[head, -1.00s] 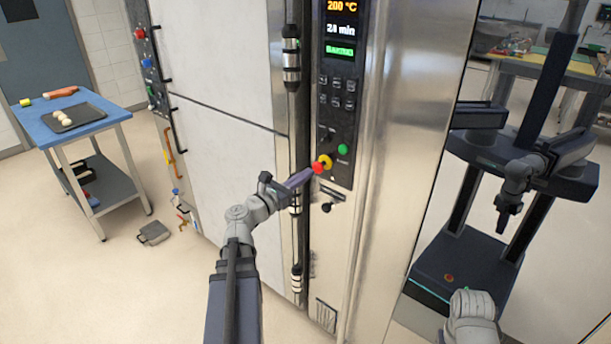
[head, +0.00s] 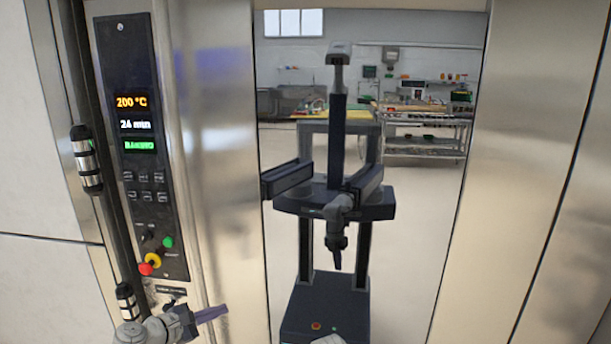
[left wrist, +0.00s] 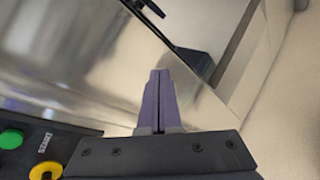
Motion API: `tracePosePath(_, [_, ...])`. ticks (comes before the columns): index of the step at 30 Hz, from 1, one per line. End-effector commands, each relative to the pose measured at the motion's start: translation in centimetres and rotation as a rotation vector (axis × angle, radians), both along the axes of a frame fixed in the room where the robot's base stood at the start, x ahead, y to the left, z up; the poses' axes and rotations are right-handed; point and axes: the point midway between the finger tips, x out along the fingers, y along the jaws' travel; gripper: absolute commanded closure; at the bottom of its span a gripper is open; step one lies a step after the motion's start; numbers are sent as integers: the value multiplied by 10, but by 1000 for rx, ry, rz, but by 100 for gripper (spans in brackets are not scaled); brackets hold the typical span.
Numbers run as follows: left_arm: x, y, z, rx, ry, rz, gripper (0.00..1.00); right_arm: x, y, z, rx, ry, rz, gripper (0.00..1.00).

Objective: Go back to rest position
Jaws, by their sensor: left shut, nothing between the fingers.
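My left gripper (head: 210,314) is at the bottom of the head view, below and right of the oven's control panel (head: 140,190). Its purple fingers are shut with nothing between them and point right, in front of the steel panel. They also show closed in the left wrist view (left wrist: 158,95). The gripper is apart from the red knob on its yellow ring (head: 150,264) and from the green button (head: 168,242). Only a grey piece of my right arm shows at the bottom edge; the right gripper itself is not directly in view.
The polished steel panel (head: 222,190) borders a mirror-like surface (head: 425,220) that reflects my body and the room behind. The oven's pale door (head: 35,150), with metal hinges (head: 86,160), stands at the left. The control panel lies close to my left arm.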

Motion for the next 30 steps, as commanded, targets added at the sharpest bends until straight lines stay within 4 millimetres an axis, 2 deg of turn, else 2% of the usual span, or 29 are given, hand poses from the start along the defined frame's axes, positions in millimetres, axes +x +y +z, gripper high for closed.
tracePosePath(1, [-9, -37, -14, 126, 7, -128, 100, 0, 0, 3, 0, 0, 0, 100])
tracePosePath(3, [-25, -77, -39, 319, 8, -315, 100, 0, 0, 5, 0, 0, 0, 100])
tracePosePath(6, [-55, -121, -70, 577, -4, -596, 100, 0, 0, 7, 0, 0, 0, 100])
tracePosePath(10, [-98, -157, -103, 886, -35, -975, 100, 0, 0, 11, 0, 0, 0, 100])
tracePosePath(15, [-145, -174, -124, 1208, -79, -1437, 100, 0, 0, 14, 0, 0, 0, 100])
tracePosePath(21, [-172, -173, -127, 1424, -98, -1788, 100, 0, 0, 16, 0, 0, 0, 100])
tracePosePath(25, [-178, -171, -126, 1479, -100, -1884, 100, 0, 0, 17, 0, 0, 0, 100])
tracePosePath(30, [-179, -169, -125, 1492, -99, -1906, 100, 0, 0, 17, 0, 0, 0, 100])
